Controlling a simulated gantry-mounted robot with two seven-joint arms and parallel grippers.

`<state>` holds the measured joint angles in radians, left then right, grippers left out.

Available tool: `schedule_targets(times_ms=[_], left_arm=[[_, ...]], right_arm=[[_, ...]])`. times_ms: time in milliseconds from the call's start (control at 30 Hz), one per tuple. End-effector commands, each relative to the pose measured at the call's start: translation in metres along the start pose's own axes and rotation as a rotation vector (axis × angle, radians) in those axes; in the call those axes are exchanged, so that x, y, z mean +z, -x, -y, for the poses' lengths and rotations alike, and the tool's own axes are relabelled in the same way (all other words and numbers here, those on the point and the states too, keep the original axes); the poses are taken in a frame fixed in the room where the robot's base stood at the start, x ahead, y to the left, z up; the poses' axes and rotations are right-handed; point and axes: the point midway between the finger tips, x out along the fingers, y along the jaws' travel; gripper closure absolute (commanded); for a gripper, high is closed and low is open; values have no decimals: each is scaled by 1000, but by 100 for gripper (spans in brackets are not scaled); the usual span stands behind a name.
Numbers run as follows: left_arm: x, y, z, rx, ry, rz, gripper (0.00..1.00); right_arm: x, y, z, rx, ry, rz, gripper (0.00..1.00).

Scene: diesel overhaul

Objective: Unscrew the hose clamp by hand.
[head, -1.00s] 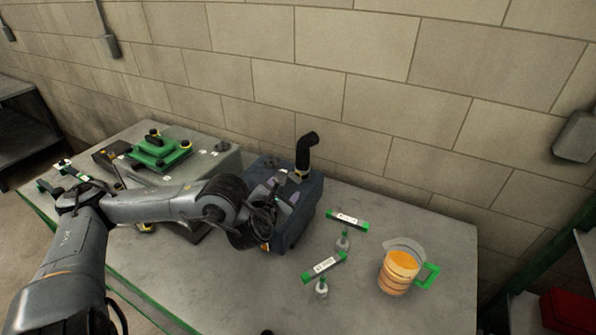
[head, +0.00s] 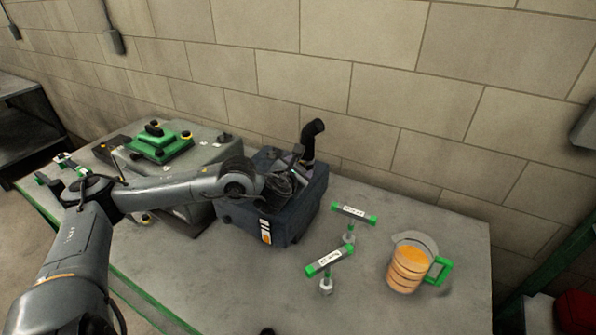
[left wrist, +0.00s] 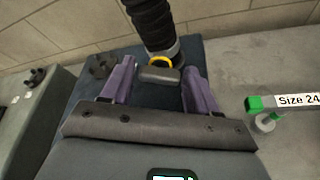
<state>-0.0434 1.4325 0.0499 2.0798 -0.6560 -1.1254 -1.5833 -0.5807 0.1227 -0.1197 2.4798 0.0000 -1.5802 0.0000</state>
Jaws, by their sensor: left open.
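The black hose (head: 312,132) rises from the dark blue engine block (head: 318,190). In the left wrist view the hose (left wrist: 150,22) ends in a grey band, with a yellow ring (left wrist: 161,62) and a dark grey block (left wrist: 158,75) at its foot. The band and block look like the hose clamp, but I cannot tell its screw. My left gripper (left wrist: 158,68) is open, its purple fingers on either side of the grey block with gaps showing. In the head view my left wrist hides most of the hose foot. My right gripper is not in view.
An orange-filled jug (head: 408,262) with a green handle stands further right. A grey housing with a green part (head: 160,146) is at left. The wall is close behind.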

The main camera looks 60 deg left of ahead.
Motion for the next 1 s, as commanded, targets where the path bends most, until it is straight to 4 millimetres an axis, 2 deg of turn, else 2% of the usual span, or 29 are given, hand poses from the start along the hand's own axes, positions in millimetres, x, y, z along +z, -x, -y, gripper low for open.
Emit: schedule_targets(times_ms=[333,600,633,867,1000], left_arm=[[0,-2,0,-1,0,0,40],[0,-2,0,0,0,0,80],[0,-2,0,0,0,0,82],[-1,-2,1,-9,21,1,82],[-3,-3,1,-29,67,1,82]], right_arm=[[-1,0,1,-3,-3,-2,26],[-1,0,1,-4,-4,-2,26],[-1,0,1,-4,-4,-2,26],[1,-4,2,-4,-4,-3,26],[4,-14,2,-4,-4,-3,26]])
